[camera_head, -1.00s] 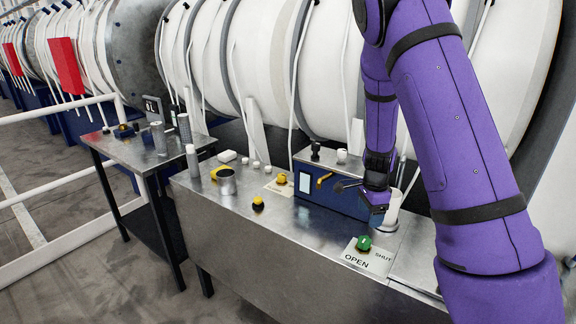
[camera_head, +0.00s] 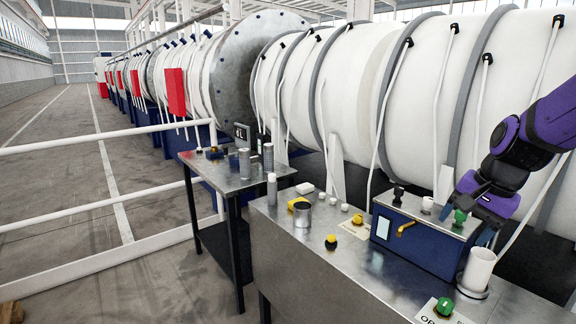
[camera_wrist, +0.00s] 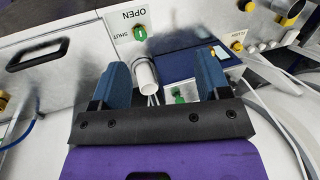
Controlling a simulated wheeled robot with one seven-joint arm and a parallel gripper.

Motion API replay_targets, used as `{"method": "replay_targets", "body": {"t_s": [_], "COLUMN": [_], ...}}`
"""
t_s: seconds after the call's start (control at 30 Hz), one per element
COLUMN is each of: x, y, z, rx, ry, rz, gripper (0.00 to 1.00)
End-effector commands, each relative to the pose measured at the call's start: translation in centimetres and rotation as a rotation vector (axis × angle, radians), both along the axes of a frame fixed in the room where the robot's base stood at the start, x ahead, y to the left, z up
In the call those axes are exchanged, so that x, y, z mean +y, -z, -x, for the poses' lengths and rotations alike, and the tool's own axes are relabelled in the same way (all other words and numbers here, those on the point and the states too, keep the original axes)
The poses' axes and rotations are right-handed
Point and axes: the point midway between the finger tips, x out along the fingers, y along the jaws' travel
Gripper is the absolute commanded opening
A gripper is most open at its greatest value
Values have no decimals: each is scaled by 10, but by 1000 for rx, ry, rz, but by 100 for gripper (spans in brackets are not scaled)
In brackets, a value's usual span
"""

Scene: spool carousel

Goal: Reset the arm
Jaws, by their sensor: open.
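My gripper (camera_head: 482,222) is at the right in the head view, above the bench and near the right end of the blue box (camera_head: 412,243). In the wrist view my gripper (camera_wrist: 162,70) has its two blue fingers well apart, with nothing held between them. A white open-topped cylinder (camera_head: 479,268) stands upright on the bench, below my gripper. It also shows in the wrist view (camera_wrist: 145,73), framed by the fingers but beyond them.
A smaller table (camera_head: 215,172) stands left. Large white drums line the back. White railings and open floor are at left.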

Motion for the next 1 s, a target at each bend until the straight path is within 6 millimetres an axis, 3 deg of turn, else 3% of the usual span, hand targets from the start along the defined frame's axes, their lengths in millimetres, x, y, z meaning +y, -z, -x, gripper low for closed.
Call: {"method": "replay_targets", "body": {"t_s": [0.2, 0.5, 0.73, 1.0], "x": [15, 29, 34, 35], "y": [-43, -81, -94, -97], "z": [47, 114, 156, 171], "rx": [-107, -232, -289, -303], "ry": [-228, -516, -677, -735], "rz": [75, 244, 382, 440], "gripper": [70, 70, 70, 70]}}
